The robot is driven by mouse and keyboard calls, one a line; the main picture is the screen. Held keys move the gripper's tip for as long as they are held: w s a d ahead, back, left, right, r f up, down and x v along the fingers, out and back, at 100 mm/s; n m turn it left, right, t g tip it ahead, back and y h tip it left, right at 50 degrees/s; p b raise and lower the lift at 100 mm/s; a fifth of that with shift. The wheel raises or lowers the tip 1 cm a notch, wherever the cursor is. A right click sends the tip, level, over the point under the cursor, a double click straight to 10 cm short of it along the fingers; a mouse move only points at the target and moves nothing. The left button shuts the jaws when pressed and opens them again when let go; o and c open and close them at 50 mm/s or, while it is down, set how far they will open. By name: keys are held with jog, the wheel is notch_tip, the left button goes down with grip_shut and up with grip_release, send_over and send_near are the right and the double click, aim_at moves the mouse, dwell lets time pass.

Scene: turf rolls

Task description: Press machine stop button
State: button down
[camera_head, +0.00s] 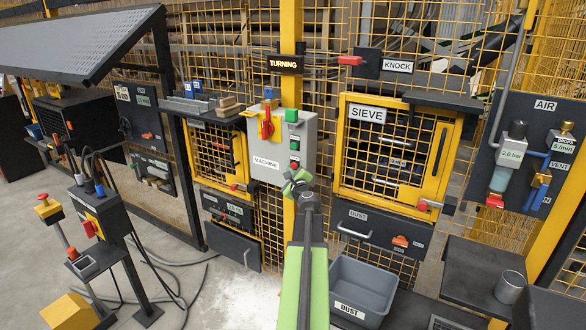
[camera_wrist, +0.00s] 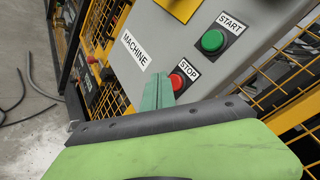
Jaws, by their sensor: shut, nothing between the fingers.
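The grey machine box (camera_head: 272,158) carries a white MACHINE label and hangs on a yellow post. In the wrist view, the red stop button (camera_wrist: 177,82) sits under a STOP label. The green start button (camera_wrist: 212,41) is up and right of it. My gripper (camera_wrist: 160,86) is shut and empty, its green fingertips just left of the stop button and overlapping its edge in this view. I cannot tell whether they touch it. In the head view my gripper (camera_head: 297,180) is in front of the box's lower right part. A lit TURNING sign (camera_head: 284,64) is above.
A red rotary switch (camera_head: 266,127) on yellow is on the box's upper left. The yellow SIEVE door (camera_head: 342,150) is to the right. A grey DUST bin (camera_head: 350,305) stands below right. Mesh fencing is behind. Cables lie on the floor at left.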

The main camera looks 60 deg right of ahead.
jog(key=shift+a, duration=0.1)
jog(key=a, duration=0.4)
jog(key=shift+a, duration=0.4)
dwell(0.5)
